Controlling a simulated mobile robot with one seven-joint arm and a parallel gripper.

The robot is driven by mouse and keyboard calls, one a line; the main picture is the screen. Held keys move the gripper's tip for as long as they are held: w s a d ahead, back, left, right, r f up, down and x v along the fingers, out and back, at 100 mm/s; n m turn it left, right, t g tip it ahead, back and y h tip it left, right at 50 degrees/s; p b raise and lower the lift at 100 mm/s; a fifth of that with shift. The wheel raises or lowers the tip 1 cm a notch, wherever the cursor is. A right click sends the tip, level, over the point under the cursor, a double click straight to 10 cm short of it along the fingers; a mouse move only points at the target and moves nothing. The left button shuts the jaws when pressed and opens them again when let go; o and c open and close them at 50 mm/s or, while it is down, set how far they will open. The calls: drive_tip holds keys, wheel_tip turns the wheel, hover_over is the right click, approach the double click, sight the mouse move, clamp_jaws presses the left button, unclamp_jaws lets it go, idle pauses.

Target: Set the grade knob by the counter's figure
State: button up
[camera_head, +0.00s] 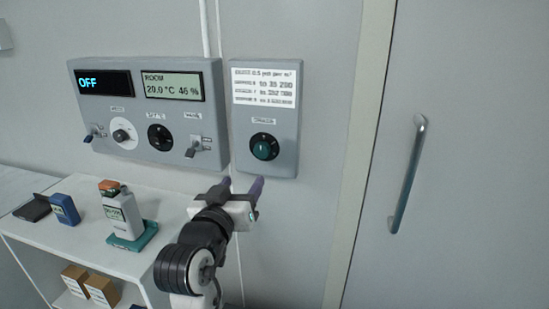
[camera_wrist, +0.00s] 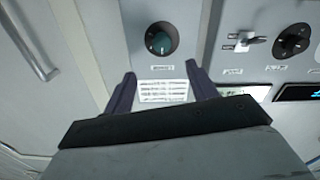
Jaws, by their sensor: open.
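The grade knob (camera_head: 264,147) is a round green-teal knob on a dark dial, low on the narrow grey panel at the right. It also shows in the wrist view (camera_wrist: 159,41), upside down, beyond my fingertips. A white label (camera_head: 264,87) with lines of figures sits above it; parts of the print are blurred. The counter (camera_head: 122,213) is a pale handheld device with a small screen, standing in a teal cradle on the shelf; its figure is too small to read. My gripper (camera_head: 240,187) is open and empty, just below the narrow panel; its fingers (camera_wrist: 160,84) are apart.
The wide panel (camera_head: 150,66) at left has an OFF display, a room display reading 20.0 °C 46 %, two dials and two switches. A dark item (camera_head: 33,208), a blue box (camera_head: 64,209) and cartons (camera_head: 102,291) are on the shelving. A door handle (camera_head: 408,175) stands at right.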

sight(260, 154)
drive_tip(key=p+x, duration=0.3)
drive_tip(key=x, duration=1)
drive_tip(key=shift+w+p, duration=0.25)
drive_tip(key=shift+p, duration=0.1)
drive_tip(key=shift+c, duration=0.3)
drive_tip(key=c, duration=0.9)
drive_tip(key=shift+f+m+b, duration=0.1)
drive_tip(key=shift+m+b, duration=0.2)
drive_tip(key=shift+a+f+m+b, duration=0.1)
drive_tip(key=shift+m+b, duration=0.35)
drive_tip(key=shift+m, duration=0.15)
drive_tip(key=m+b, duration=0.3)
drive_tip(key=m, duration=0.1)
drive_tip(key=shift+a, duration=0.1)
drive_tip(key=m+b, duration=0.3)
drive_tip(key=m, duration=0.2)
drive_tip(key=shift+m+b, duration=0.35)
drive_tip(key=shift+m, duration=0.05)
